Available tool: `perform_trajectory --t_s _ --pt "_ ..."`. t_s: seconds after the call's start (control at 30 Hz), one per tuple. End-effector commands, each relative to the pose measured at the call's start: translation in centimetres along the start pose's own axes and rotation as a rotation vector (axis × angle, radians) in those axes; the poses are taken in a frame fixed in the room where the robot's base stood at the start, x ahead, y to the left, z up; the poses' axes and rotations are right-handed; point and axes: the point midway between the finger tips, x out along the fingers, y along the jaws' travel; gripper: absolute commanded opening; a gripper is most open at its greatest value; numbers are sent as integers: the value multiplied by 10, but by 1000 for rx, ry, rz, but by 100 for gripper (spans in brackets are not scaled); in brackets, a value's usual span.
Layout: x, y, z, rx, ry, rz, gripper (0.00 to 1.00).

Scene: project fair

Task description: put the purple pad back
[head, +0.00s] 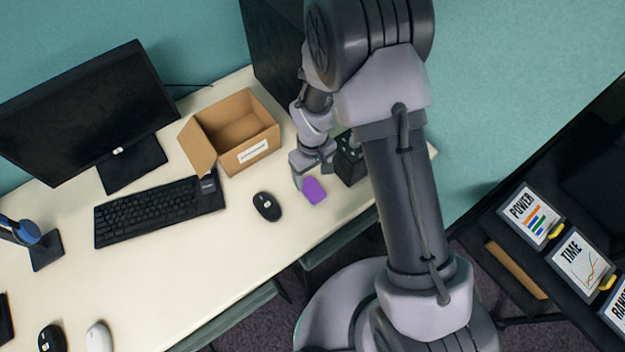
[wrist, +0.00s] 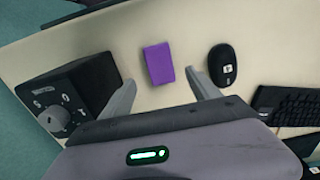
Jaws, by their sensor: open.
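The purple pad (head: 314,190) lies flat on the cream desk (head: 200,255), between the black mouse and a black box with a dial. In the wrist view the purple pad (wrist: 159,64) is ahead of my gripper (wrist: 162,92), roughly centred between the two fingers. My gripper is open and empty, with the fingers spread wide. In the head view my gripper (head: 300,178) is at the pad's upper left edge, partly hidden by my own wrist. I cannot tell the height of the fingers above the desk.
The dial box (wrist: 68,97) stands close by my left finger in the wrist view. The mouse (wrist: 222,65) lies near the right finger. An open cardboard box (head: 241,131) with a label, a keyboard (head: 150,211) and a monitor (head: 88,113) are on the desk. Signs stand on a dark table (head: 480,240) at right.

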Motion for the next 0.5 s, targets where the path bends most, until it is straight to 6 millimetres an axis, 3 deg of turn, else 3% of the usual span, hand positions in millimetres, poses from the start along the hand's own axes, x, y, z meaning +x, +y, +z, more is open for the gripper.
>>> perform_trajectory --t_s 0.1,0.3,0.37,0.47,0.5 --pt "-24 0 0 0 1 0 71" --pt "-35 0 0 2 1 0 71" --pt "-47 3 0 26 14 2 71" --pt "-108 15 4 143 81 8 71" --pt "-143 20 12 215 119 9 71"
